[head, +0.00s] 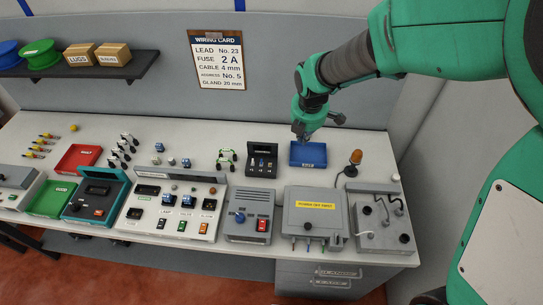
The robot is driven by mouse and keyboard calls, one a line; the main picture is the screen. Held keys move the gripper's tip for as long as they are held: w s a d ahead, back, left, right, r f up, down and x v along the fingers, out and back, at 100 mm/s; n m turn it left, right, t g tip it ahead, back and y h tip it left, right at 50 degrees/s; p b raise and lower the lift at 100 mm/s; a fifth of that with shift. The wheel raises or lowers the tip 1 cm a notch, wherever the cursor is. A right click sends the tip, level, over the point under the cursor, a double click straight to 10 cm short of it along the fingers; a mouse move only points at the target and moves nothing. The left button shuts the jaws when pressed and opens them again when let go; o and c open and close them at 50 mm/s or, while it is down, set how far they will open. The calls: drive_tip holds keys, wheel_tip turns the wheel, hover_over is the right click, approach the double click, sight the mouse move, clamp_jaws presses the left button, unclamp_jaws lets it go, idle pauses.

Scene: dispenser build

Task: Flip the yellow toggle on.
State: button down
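No yellow toggle can be made out clearly in the head view. The white control panel (152,217) carries several small switches, with green and orange rockers along its lower right. A grey box (300,222) to its right has a yellow label. A grey unit (236,232) between them has a blue knob and a red switch. My gripper (301,138) points down above and behind these units, near the rear edge of a blue tray (297,163). It appears empty, but its fingers are too small to tell whether they are open.
An amber beacon (356,157) stands right of the blue tray. A grey unit with pipes (372,240) sits at the bench's right end. A teal device (76,207), green tray (45,205) and red tray (65,166) are at left. A wiring card (218,84) hangs behind.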

drive_tip(key=w+a+f+n+p, duration=0.2)
drive_tip(key=w+a+f+n, duration=0.1)
drive_tip(key=a+f+n, duration=0.3)
drive_tip(key=n+g+p, duration=0.1)
drive_tip(key=n+p, duration=0.1)
drive_tip(key=n, duration=0.3)
hover_over(270, 172)
drive_tip(key=s, duration=0.2)
wheel_tip(270, 172, down, 10)
drive_tip(key=shift+w+d+f, duration=0.1)
drive_tip(key=shift+f, duration=0.05)
drive_tip(key=shift+w+f, duration=0.25)
drive_tip(key=shift+f, duration=1.35)
drive_tip(key=shift+w+f, duration=0.25)
drive_tip(key=shift+f, duration=1.35)
drive_tip(key=shift+w+f, duration=0.25)
drive_tip(key=shift+f, duration=1.35)
